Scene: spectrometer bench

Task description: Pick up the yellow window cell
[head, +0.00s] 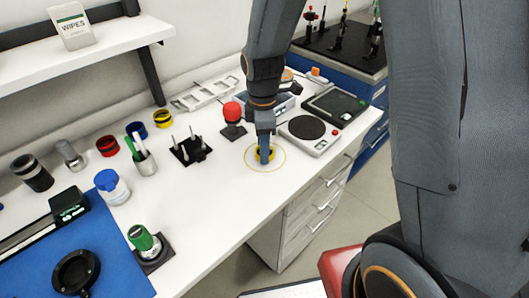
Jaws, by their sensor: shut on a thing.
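A red-knobbed black stand (233,117) and a black peg rack (190,149) stand to the left. A round-plated scale (308,131) is close on the right. Another yellow-and-black round piece (163,119) stands farther left. The bench's front edge is near; bare bench lies front left.

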